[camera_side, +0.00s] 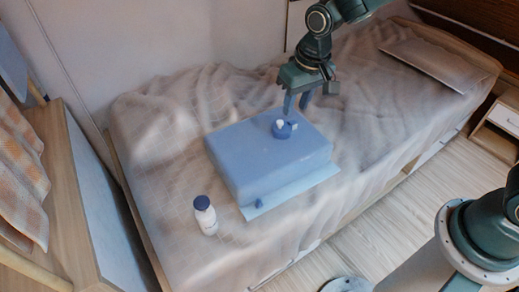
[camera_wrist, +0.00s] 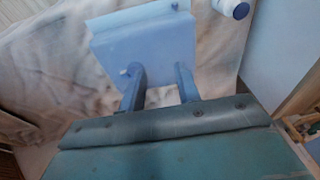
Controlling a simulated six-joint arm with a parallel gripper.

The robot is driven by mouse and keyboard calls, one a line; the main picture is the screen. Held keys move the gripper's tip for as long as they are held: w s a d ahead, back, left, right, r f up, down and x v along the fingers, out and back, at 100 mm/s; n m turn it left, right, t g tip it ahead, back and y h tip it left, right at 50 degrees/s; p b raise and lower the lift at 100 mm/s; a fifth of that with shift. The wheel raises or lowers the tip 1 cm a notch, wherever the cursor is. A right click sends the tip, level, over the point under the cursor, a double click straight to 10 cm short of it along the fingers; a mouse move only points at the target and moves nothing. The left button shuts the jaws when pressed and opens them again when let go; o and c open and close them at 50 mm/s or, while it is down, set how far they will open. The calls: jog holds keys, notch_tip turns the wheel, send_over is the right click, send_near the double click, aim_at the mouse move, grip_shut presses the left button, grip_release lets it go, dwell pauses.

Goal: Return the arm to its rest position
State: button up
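My gripper (camera_side: 298,102) hangs over the bed, fingers down, above the far right part of the blue box. Its fingers are apart, and I see nothing held between them; the wrist view also shows the gap (camera_wrist: 160,85). The blue box (camera_side: 262,165) lies on the bed, and its top also shows in the wrist view (camera_wrist: 145,42). A small round blue piece with a white part (camera_side: 282,128) sits on the box top, just below the fingertips. Whether a finger touches it is not clear.
A pillow (camera_side: 432,62) lies at the bed's far right. A wooden desk or cabinet (camera_side: 75,175) stands at the left. Wooden floor (camera_side: 400,222) is clear in front.

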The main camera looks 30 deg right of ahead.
jog(key=s+d+r+t, duration=0.1)
jog(key=s+d+r, duration=0.45)
jog(key=r, duration=0.25)
jog(key=s+d+r+t, duration=0.1)
jog(key=s+d+r, duration=0.2)
jog(key=s, duration=0.7)
jog(key=s+d+r+t, duration=0.1)
jog(key=s+d+r, duration=0.2)
jog(key=s, duration=0.7)
jog(key=shift+d+r+t+h, duration=0.2)
jog(key=shift+d+t+h, duration=0.1)
dwell(1.3)
